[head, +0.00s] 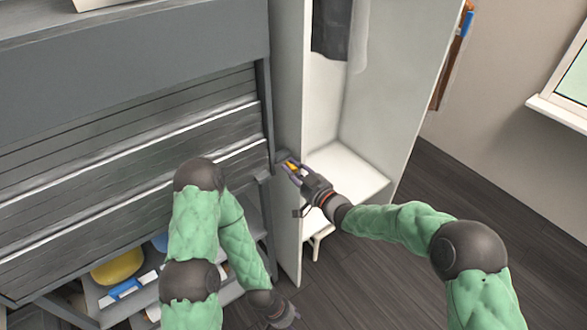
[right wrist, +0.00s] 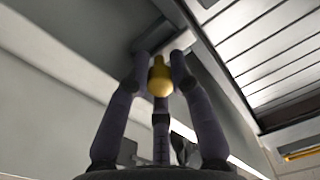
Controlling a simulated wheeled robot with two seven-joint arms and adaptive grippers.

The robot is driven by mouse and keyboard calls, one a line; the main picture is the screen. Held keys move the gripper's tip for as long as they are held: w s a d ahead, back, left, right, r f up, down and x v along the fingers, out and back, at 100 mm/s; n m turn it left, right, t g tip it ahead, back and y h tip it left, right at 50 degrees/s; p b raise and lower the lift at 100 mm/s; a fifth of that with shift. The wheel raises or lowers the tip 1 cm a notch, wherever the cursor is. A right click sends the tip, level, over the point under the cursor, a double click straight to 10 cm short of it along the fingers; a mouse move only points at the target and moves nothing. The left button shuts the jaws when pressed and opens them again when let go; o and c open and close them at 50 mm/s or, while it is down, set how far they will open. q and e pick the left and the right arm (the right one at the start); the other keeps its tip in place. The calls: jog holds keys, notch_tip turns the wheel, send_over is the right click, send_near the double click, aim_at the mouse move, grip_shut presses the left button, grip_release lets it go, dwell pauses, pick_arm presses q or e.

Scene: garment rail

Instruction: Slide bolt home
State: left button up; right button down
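A small yellow bolt knob (head: 291,166) sits at the right edge of the grey roller-shutter cabinet, beside the white wardrobe's side panel. My right gripper (head: 290,170) reaches it from the lower right. In the right wrist view the yellow knob (right wrist: 160,80) lies between the fingertips, with a finger close on either side and a third behind it; the fingers appear to touch it. The bolt's rod and its socket are hidden or too small to make out. My left gripper (head: 284,314) hangs low near the bottom edge, away from the bolt; its fingers are too small to read.
The slatted shutter (head: 130,170) fills the left, above low shelves with a yellow bowl (head: 118,266) and other items. An open white wardrobe (head: 345,175) with a hanging dark garment (head: 331,25) stands at right. The dark floor (head: 470,240) on the right is clear.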

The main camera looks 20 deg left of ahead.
jog(key=s+a, duration=0.1)
jog(key=s, duration=0.1)
jog(key=s+a, duration=0.1)
jog(key=a, duration=0.1)
jog(key=shift+s+r+b, duration=0.15)
jog(key=shift+s+b, duration=0.2)
jog(key=shift+s, duration=0.05)
jog(key=c, duration=1.1)
grip_release()
jog(key=shift+s+a, duration=0.1)
jog(key=shift+a, duration=0.05)
jog(key=v, duration=1.2)
